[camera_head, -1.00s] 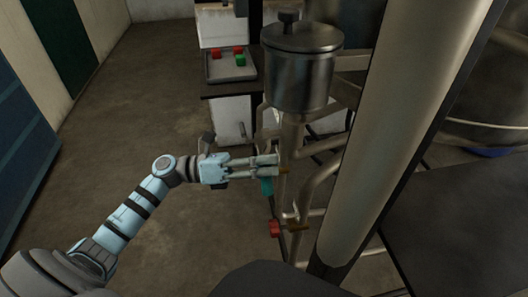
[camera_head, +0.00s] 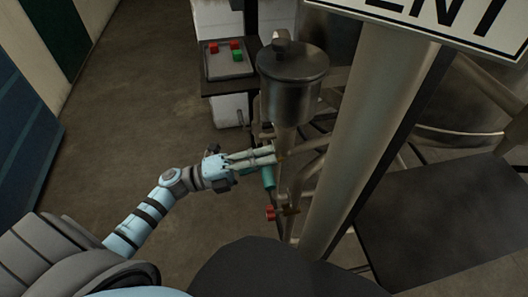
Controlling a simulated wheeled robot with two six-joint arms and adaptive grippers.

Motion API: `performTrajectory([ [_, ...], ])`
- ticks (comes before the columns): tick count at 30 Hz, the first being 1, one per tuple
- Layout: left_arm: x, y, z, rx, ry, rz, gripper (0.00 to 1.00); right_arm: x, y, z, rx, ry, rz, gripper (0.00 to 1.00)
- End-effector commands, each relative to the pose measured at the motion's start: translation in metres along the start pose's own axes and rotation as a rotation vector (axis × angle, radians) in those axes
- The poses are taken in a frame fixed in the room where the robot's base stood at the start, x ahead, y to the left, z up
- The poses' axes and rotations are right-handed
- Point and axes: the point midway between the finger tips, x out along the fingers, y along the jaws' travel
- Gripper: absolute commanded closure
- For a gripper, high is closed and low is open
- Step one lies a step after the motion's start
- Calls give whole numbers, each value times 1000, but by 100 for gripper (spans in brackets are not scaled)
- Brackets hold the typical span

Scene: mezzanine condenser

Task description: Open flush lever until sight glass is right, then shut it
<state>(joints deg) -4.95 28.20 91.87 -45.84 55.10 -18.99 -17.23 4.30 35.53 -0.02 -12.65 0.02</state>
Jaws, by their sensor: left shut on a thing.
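A teal lever handle (camera_head: 268,179) sits on the pipework below a lidded metal pot (camera_head: 292,85). My left gripper (camera_head: 274,155) is shut on the teal lever, with its fingers at the lever's upper part beside the pipe. The lever's lower part shows below the fingers; its pivot is hidden. A red valve handle (camera_head: 270,213) is lower on the same pipework, apart from the gripper. I cannot make out a sight glass or a liquid level. My right gripper is not in view.
A thick pale column (camera_head: 365,130) stands right of the pipes, with a sign (camera_head: 450,20) at the top. Behind is a tray (camera_head: 229,62) with red and green blocks. A dark flat surface (camera_head: 445,215) lies at the right. Floor at left is clear.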

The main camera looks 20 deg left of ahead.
Motion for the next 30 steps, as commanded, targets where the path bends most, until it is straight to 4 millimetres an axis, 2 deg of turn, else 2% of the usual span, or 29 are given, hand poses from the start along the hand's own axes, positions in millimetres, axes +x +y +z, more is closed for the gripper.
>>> performTrajectory([
  [1, 1, -6, 0, -24, -5, -1, 100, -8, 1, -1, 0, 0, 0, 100],
  [7, 2, -9, 1, -100, -20, -1, 100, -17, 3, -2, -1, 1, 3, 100],
  [24, 2, -9, 1, -135, -28, -3, 100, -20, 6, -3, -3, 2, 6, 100],
  [25, 2, -9, 1, -134, -28, -3, 76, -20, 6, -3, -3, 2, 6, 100],
  [28, 2, -9, 1, -133, -27, -2, 60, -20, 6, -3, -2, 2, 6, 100],
  [30, 2, -9, 1, -133, -27, -2, 58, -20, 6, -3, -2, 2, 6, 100],
])
